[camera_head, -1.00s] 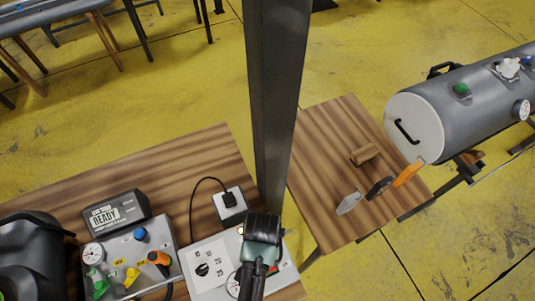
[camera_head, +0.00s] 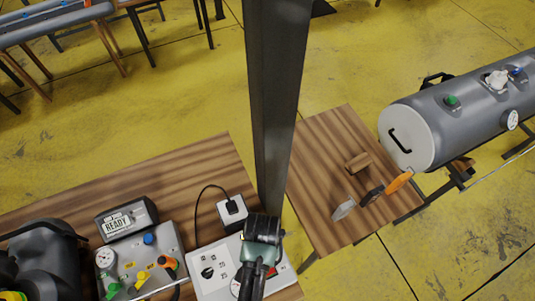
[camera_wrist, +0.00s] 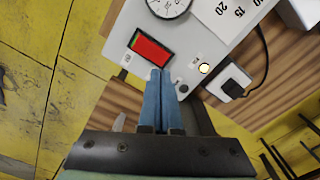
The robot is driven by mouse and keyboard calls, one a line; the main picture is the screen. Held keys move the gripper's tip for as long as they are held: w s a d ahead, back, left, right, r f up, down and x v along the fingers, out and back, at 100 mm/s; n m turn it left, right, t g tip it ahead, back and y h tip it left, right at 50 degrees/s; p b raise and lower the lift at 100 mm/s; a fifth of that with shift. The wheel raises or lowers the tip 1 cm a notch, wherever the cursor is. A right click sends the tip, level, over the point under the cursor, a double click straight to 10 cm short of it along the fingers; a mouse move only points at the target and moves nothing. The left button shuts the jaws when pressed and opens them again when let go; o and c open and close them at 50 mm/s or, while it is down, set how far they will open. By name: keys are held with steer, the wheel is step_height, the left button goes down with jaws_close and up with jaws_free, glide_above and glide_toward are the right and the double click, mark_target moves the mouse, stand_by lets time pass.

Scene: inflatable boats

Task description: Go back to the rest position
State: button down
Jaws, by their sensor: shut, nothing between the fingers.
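My gripper (camera_wrist: 158,98) shows in the wrist view with its two blue fingers pressed together and nothing between them. It points at the edge of a white control box (camera_wrist: 215,35) with a red switch (camera_wrist: 150,47), a lit round button (camera_wrist: 204,68) and a gauge (camera_wrist: 168,5). In the head view my wrist covers part of that box (camera_head: 212,268), and the fingertips are hidden there.
A dark post (camera_head: 272,100) stands between the left table (camera_head: 190,160) and the small right table (camera_head: 320,170). A grey inflatable tube (camera_head: 455,120) lies at right. A READY display box (camera_head: 125,218) stands at left.

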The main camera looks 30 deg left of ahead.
steer(key=shift+r, duration=0.3)
